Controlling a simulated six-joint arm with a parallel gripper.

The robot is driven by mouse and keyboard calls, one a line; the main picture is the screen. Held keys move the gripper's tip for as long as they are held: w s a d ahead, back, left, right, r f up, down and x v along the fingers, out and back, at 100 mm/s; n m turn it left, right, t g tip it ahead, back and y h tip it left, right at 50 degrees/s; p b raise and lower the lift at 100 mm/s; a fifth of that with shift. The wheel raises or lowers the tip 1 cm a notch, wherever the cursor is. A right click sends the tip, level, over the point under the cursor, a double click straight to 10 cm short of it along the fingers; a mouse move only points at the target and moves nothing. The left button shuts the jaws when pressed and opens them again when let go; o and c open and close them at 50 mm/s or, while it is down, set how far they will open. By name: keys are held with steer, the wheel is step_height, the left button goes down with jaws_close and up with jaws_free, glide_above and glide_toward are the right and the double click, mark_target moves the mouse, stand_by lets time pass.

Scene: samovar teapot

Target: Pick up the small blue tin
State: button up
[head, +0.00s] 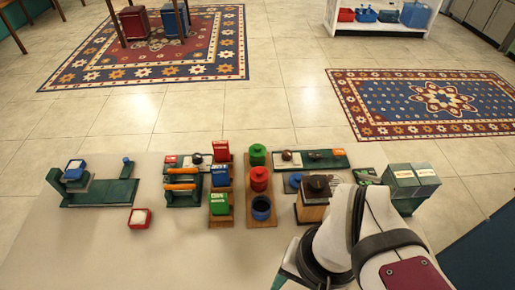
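Several blue containers show, and I cannot tell for sure which one is the small blue tin. A blue box-shaped tin (220,176) stands between a red tin (221,151) and a green tin (220,203) on a wooden board. A small blue box (74,169) with a pale top sits on the left end of a dark green stand. A round blue canister (261,208) stands at the near end of the second wooden board. My arm reaches in from the lower right, and its fingers do not show.
A red box with white contents (139,218) lies near the front left. Green and red canisters (259,179) stand behind the round blue one. A wooden box with a dark top (314,200) and glass-sided green boxes (411,182) are near my arm.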

steer(key=shift+o, duration=0.2)
stand_by(0.3)
steer(key=o, duration=0.8)
steer(key=shift+c, duration=0.2)
steer(key=shift+w, duration=0.1)
steer(key=m+h, duration=0.2)
steer(key=m, duration=0.1)
glide_above(261, 206)
steer(key=s, duration=0.2)
step_height(261, 206, down, 4)
step_height(261, 206, down, 16)
steer(key=shift+w+f, duration=0.1)
steer(key=shift+f, duration=0.1)
